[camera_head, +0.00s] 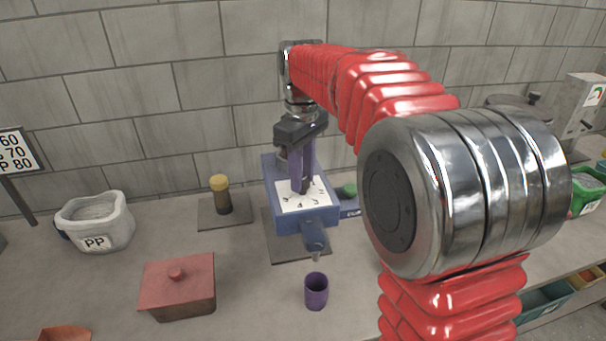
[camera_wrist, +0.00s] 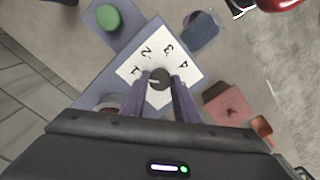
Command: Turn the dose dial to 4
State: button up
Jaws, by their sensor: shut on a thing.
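The dose dial is a small black knob (camera_wrist: 160,79) on a white plate (camera_wrist: 131,72) numbered 1 to 4, on top of a blue dispenser (camera_head: 320,215). In the wrist view its pale pointer mark faces left, close to the 1. My gripper (camera_head: 301,188) reaches down from above, and its purple fingers (camera_wrist: 159,90) sit on either side of the knob, closed on it. In the head view the fingers hide most of the knob. A green button (camera_head: 349,190) is at the dispenser's right side. It also shows in the wrist view (camera_wrist: 107,18).
A purple cup (camera_head: 316,292) stands on the table in front of the dispenser's spout (camera_head: 314,238). To the left are a yellow-topped jar (camera_head: 221,196), a red lidded box (camera_head: 178,287) and a white PP bag (camera_head: 96,222). My red arm covers much of the right side.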

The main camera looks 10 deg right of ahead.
jog(key=shift+m, duration=0.4)
jog(key=m, duration=0.6)
jog(key=shift+m, duration=0.4)
jog(key=m, duration=0.3)
jog(key=shift+m, duration=0.4)
jog(key=m, duration=1.1)
jog(key=shift+m, duration=0.4)
jog(key=m, duration=0.6)
jog(key=shift+r+m, duration=0.1)
jog(key=shift+m, duration=0.2)
